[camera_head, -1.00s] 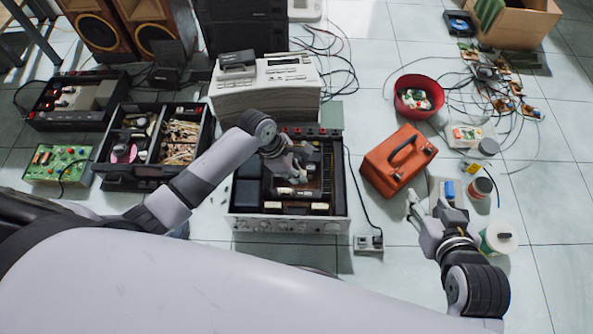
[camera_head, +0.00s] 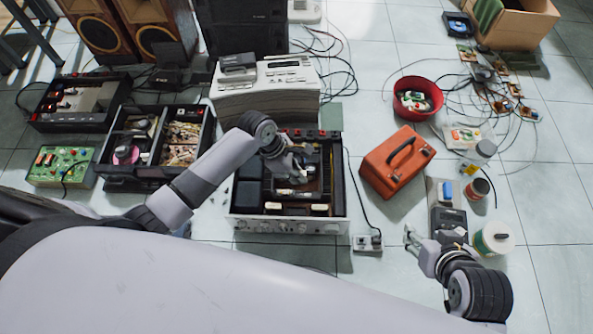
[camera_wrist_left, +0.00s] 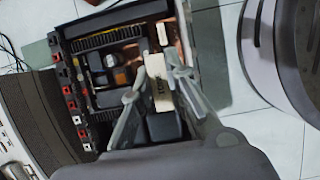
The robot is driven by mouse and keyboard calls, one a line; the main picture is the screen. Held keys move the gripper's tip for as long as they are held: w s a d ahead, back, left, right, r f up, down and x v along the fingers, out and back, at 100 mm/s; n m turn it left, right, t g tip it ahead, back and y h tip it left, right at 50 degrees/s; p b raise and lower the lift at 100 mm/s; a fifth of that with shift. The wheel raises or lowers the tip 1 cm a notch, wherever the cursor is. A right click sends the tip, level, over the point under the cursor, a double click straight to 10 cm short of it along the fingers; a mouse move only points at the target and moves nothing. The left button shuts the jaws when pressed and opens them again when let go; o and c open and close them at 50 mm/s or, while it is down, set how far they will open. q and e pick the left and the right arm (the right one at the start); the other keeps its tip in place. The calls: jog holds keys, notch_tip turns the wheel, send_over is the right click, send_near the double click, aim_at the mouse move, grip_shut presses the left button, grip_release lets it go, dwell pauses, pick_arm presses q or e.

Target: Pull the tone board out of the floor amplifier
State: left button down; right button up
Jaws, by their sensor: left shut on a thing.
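The floor amplifier (camera_head: 255,225) stands with its top open and its silver front facing me; its open inside and red terminals also show in the left wrist view (camera_wrist_left: 72,118). My left gripper (camera_head: 291,178) reaches down into it. In the left wrist view its fingers (camera_wrist_left: 158,98) are shut on what looks like the tone board, of which a pale, lettered part (camera_wrist_left: 155,68) shows between them. The board's lower edge and its slot are hidden. My right gripper (camera_head: 409,238) is low over the floor at the right, apart from the amplifier; its finger gap is unclear.
A beige device (camera_head: 265,98) stands right behind the amplifier. An orange case (camera_head: 383,177) and a power strip (camera_head: 367,243) are to its right. Open trays of parts (camera_head: 108,183) lie left. A red bowl (camera_head: 430,84) and loose cables are at the back right.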

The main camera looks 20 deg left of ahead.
pick_arm(q)
jog(key=shift+r+p, duration=0.8)
jog(key=shift+p, duration=0.3)
pick_arm(e)
jog(key=s+d+g, duration=0.2)
jog(key=s+g, duration=0.1)
jog(key=s, duration=0.3)
jog(key=shift+s+f+h, duration=0.15)
jog(key=shift+f+h, duration=0.1)
jog(key=shift+h, duration=0.15)
